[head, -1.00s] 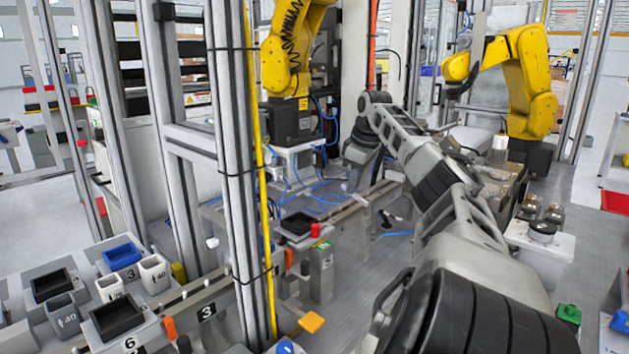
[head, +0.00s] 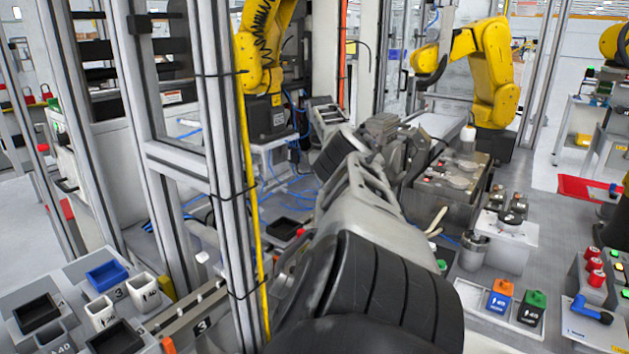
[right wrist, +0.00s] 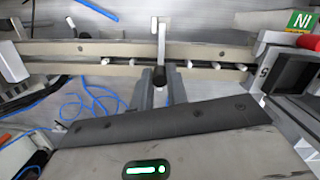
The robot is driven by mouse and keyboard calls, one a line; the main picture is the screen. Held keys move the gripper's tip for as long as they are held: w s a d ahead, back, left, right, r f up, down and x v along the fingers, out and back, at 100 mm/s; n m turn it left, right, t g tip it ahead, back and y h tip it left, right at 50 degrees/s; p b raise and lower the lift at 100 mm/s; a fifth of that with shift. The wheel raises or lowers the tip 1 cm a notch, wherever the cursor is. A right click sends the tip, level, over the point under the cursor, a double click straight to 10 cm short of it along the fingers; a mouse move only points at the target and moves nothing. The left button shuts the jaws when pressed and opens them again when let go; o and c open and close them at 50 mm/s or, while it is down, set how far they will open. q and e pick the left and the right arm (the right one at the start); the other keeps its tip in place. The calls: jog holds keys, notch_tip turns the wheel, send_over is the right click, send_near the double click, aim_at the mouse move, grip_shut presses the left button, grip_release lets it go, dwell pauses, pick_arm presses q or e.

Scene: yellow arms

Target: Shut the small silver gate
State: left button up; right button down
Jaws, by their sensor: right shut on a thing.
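In the right wrist view, a narrow silver-white upright piece (right wrist: 161,44), which looks like the small gate, stands across a beige rail. A dark round end sits at its lower tip. My right gripper (right wrist: 160,86) is at this lower end, its grey fingers shut on it. In the head view my right arm covers the middle of the scene, and its gripper and the gate are hidden behind it. I cannot tell how far the gate is swung. My left gripper is in neither view.
The beige rail (right wrist: 222,53) runs across the wrist view, with blue cables (right wrist: 95,98) beside it and a dark tray (right wrist: 296,75) at right. In the head view, a metal frame post (head: 222,160) stands close left of my arm. Yellow robot arms (head: 492,75) stand behind.

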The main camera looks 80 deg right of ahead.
jog(key=c, duration=1.5)
grip_release()
jog(key=shift+o, duration=0.7)
jog(key=shift+r, duration=0.15)
jog(key=shift+r, duration=1.1)
jog(key=shift+r, duration=0.2)
